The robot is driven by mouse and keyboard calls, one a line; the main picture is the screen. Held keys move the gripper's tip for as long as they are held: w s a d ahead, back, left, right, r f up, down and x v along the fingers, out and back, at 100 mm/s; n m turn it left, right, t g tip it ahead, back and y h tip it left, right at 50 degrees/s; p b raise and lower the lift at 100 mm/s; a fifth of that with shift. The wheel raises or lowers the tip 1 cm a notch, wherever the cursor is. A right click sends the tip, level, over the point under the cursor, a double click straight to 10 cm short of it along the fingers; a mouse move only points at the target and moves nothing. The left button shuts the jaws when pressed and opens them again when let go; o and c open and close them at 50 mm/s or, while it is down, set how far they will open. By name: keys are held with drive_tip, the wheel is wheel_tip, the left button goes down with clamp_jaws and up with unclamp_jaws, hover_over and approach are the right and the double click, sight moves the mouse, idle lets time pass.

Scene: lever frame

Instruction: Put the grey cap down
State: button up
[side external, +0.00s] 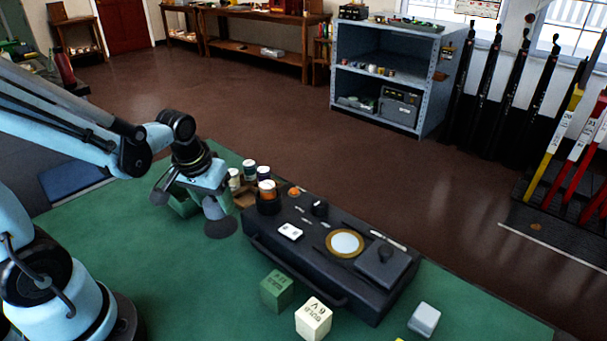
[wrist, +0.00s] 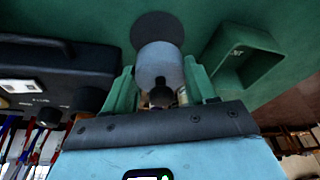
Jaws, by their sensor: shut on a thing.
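The grey cap (wrist: 160,62) is a pale grey-blue cylinder with a dark knob, seen in the wrist view between the two green fingers. My gripper (wrist: 160,88) is shut on it. In the side view my gripper (side external: 207,190) is low over the green table, left of the black case, and the cap (side external: 214,208) shows at its lower side. A dark round patch (side external: 221,228) lies just below the cap; it also shows beyond the cap in the wrist view (wrist: 155,27). Whether the cap touches it, I cannot tell.
A green open box (wrist: 245,60) stands close beside the cap. The black case (side external: 330,240) with knobs and a round dial lies to the right. Several small jars (side external: 249,172) stand behind my gripper. A green block (side external: 277,290) and a cream block (side external: 313,318) stand in front.

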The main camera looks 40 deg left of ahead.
sight(222, 224)
drive_tip(key=shift+f, duration=2)
drive_tip(key=shift+f, duration=0.1)
drive_tip(key=o, duration=0.7)
drive_tip(key=shift+o, duration=0.2)
drive_tip(key=shift+v, duration=6)
drive_tip(key=w+d+r+m+t+h, duration=0.1)
drive_tip(key=d+m+t, duration=0.3)
drive_tip(key=d, duration=0.2)
drive_tip(key=shift+w+d, duration=0.25)
drive_tip(key=shift+w, duration=0.15)
drive_tip(key=shift+r, duration=0.1)
